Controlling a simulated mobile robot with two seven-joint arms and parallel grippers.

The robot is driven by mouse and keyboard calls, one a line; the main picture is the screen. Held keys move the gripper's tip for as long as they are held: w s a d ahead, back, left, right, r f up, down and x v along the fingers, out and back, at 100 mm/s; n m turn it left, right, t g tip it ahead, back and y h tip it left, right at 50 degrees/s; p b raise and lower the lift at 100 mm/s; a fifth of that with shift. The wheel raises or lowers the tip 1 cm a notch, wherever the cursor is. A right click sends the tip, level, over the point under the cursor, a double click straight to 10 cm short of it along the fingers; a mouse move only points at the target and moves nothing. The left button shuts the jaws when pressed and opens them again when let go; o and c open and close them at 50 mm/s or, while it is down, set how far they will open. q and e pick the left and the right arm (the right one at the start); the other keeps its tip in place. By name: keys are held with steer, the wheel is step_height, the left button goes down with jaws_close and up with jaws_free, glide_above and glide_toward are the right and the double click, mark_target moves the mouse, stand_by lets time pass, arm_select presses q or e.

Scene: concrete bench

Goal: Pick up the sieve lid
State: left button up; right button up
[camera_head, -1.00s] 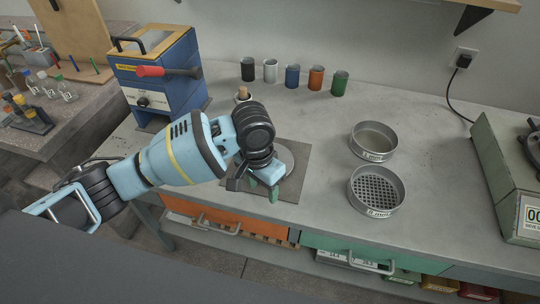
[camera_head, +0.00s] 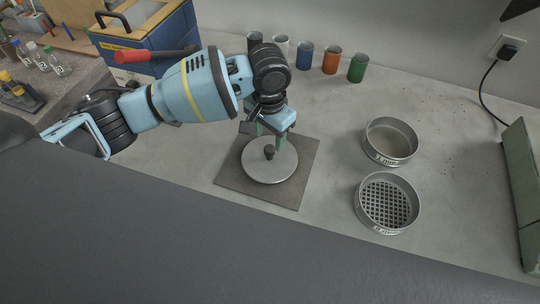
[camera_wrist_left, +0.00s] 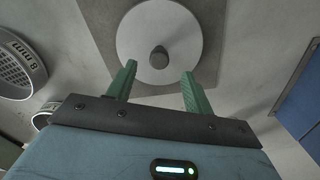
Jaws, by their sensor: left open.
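The sieve lid (camera_head: 268,172) is a round, light grey disc with a small dark knob (camera_head: 269,152) at its centre. It lies flat on a square grey mat (camera_head: 298,190) on the bench. My left gripper (camera_head: 270,138) is open and empty, with green fingers pointing down beside the knob. In the left wrist view the lid (camera_wrist_left: 160,20) and its knob (camera_wrist_left: 159,56) lie ahead of the fingertips (camera_wrist_left: 158,68), centred between them. The fingers do not touch the knob there. My right gripper is not in view.
Two round sieves, a fine one (camera_head: 391,160) and a coarse-mesh one (camera_head: 417,212), stand right of the mat. Several coloured cups (camera_head: 331,60) line the wall. A blue machine (camera_head: 165,55) stands at the back left, a green device (camera_head: 524,180) at the right.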

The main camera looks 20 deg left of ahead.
mark_target(270, 148)
arm_select(q)
steer(key=shift+w+f, duration=0.1)
steer(key=shift+f, duration=2.9)
steer(key=shift+c, duration=0.2)
jaws_close()
steer(key=shift+r, duration=0.1)
